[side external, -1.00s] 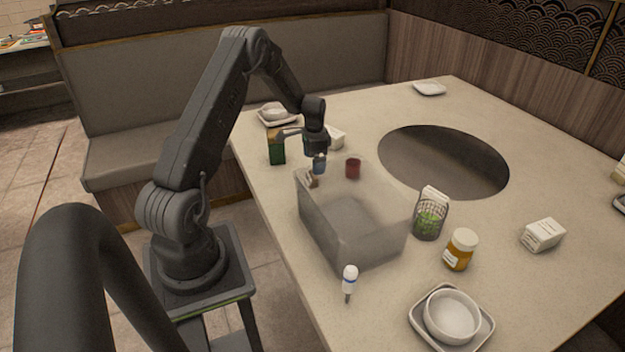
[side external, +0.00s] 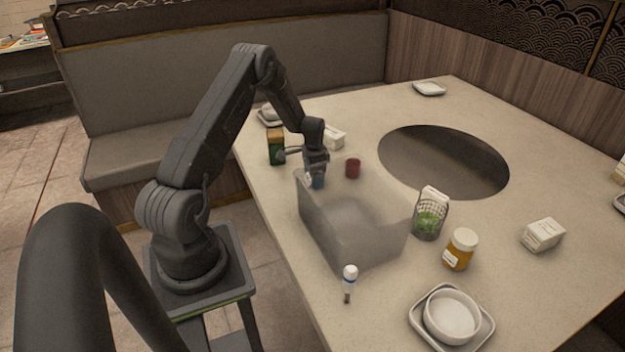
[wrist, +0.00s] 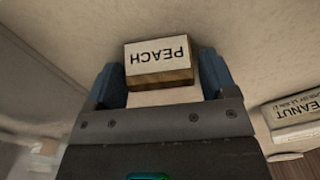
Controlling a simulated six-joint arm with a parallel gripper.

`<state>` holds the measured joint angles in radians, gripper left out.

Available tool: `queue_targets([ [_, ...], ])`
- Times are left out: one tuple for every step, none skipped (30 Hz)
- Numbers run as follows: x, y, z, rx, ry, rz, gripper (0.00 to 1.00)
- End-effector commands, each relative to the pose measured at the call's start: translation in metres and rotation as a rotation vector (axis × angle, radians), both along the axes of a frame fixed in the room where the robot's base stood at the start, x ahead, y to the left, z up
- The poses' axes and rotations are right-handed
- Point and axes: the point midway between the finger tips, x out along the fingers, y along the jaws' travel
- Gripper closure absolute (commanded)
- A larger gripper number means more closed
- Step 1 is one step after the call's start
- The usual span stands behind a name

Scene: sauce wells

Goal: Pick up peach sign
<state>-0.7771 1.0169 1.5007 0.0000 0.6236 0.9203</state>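The peach sign (wrist: 158,58) is a small block with a white face reading "PEACH" and a wooden edge. In the wrist view it lies between the two blue fingertips of my gripper (wrist: 163,78), upside down in the picture. My gripper is open, with a finger on each side of the sign; a narrow gap shows on the right, and the left finger is close to it. In the side view my gripper (side external: 317,180) is low behind the back left corner of the clear bin, and the sign is mostly hidden there.
The clear bin (side external: 345,235) stands right in front of my gripper. A red cup (side external: 353,168), a green box (side external: 276,148) and a white box (side external: 334,138) are close by. A peanut sign (wrist: 294,115) lies right in the wrist view. A large round hole (side external: 443,161) opens in the table.

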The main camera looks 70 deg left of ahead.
Motion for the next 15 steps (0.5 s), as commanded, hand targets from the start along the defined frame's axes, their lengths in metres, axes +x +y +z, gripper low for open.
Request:
queue_targets([
  [0.0, 0.0, 0.0002, 0.0, 0.0, 0.0, 0.27],
  [0.0, 0.0, 0.0002, 0.0, 0.0, 0.0, 0.29],
  [0.0, 0.0, 0.0002, 0.0, 0.0, 0.0, 0.33],
  [0.0, 0.0, 0.0002, 0.0, 0.0, 0.0, 0.36],
  [0.0, 0.0, 0.0002, 0.0, 0.0, 0.0, 0.39],
  [0.0, 0.0, 0.0002, 0.0, 0.0, 0.0, 0.43],
  [0.0, 0.0, 0.0002, 0.0, 0.0, 0.0, 0.46],
  [0.0, 0.0, 0.0002, 0.0, 0.0, 0.0, 0.48],
  [0.0, 0.0, 0.0003, 0.0, 0.0, 0.0, 0.52],
  [0.0, 0.0, 0.0003, 0.0, 0.0, 0.0, 0.55],
  [0.0, 0.0, 0.0003, 0.0, 0.0, 0.0, 0.58],
  [0.0, 0.0, 0.0003, 0.0, 0.0, 0.0, 0.59],
  [0.0, 0.0, 0.0003, 0.0, 0.0, 0.0, 0.59],
  [0.0, 0.0, 0.0003, 0.0, 0.0, 0.0, 0.59],
  [0.0, 0.0, 0.0003, 0.0, 0.0, 0.0, 0.59],
])
